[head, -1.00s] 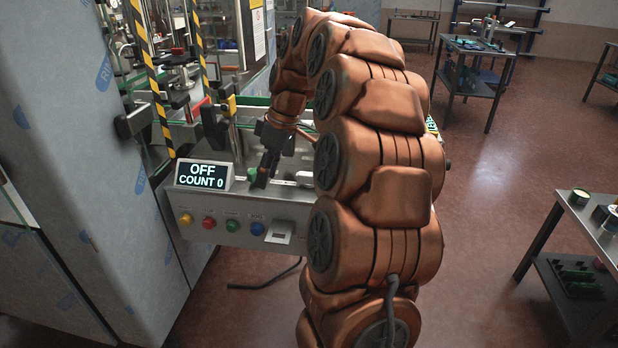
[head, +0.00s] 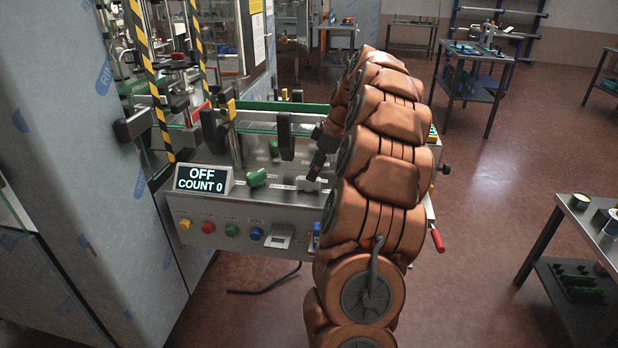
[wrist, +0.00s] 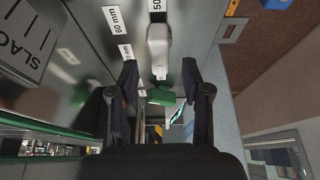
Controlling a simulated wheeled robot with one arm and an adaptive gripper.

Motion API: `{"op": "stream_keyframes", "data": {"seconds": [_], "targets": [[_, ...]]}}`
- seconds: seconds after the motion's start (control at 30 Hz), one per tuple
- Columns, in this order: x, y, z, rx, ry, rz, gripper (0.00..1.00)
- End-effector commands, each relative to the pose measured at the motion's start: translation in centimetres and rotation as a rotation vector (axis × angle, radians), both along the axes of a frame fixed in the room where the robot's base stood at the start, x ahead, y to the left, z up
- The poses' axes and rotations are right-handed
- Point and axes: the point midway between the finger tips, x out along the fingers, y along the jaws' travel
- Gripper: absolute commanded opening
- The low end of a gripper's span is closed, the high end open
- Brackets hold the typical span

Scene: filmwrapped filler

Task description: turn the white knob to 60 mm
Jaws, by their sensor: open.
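The white knob (wrist: 158,42) is in the upper middle of the wrist view, just beyond my fingertips, beside a label starting with 50. The 60 mm label (wrist: 117,19) lies to its left in that view. My gripper (wrist: 160,78) is open, with one dark finger on each side and nothing held between. In the head view my gripper (head: 318,166) is over the right part of the machine's front panel, near the white knob, which is mostly hard to make out there. A green knob (wrist: 160,96) shows between the fingers, farther down in the wrist view.
The green knob (head: 257,178) sits left of my gripper in the head view. A display (head: 204,179) reads OFF, COUNT 0. Coloured buttons (head: 231,229) line the front face. Dark upright parts (head: 286,136) stand behind the panel.

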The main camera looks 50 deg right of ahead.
Motion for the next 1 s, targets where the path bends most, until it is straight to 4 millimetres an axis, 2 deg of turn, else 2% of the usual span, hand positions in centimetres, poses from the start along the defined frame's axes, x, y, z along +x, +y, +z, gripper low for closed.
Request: {"op": "stream_keyframes", "data": {"seconds": [0.33,0.73,1.0], "targets": [[1.0,0.8,-3.2,0.001,0.001,-0.001,0.48],[1.2,0.9,-3.6,-0.001,-0.001,-0.002,0.48],[1.2,0.9,-3.6,0.000,0.000,-0.001,0.20]]}}
